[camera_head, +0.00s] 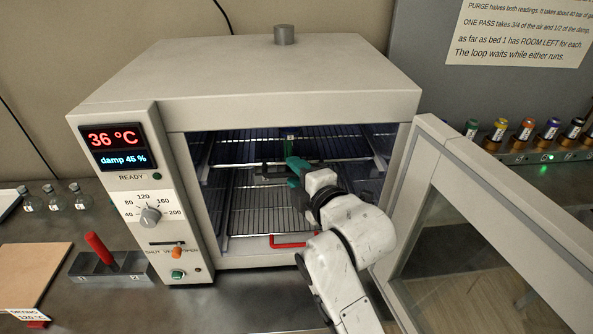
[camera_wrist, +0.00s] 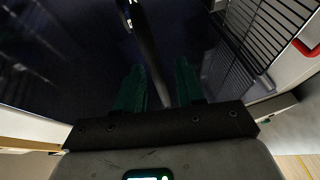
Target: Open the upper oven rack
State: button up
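The upper oven rack (camera_head: 340,146) is a wire shelf inside the oven (camera_head: 260,70), with a pale rail along its front. My gripper (camera_head: 292,171), with green fingers, is at the oven's mouth in front of this rack and hides part of its front. In the wrist view, my gripper's two green fingers (camera_wrist: 160,88) stand apart. A dark bar (camera_wrist: 147,45) runs between them, with a narrow gap showing on each side; contact cannot be made out. Whether this bar is the rack's handle is unclear.
The lower rack (camera_head: 262,208) with a red handle (camera_head: 288,242) lies below; it also shows at right in the wrist view (camera_wrist: 262,38). The oven door (camera_head: 500,215) stands open at right, beside my arm. The control panel (camera_head: 150,215) is at left.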

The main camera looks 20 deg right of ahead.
jog(key=shift+w, duration=0.2)
grip_shut()
dwell(0.3)
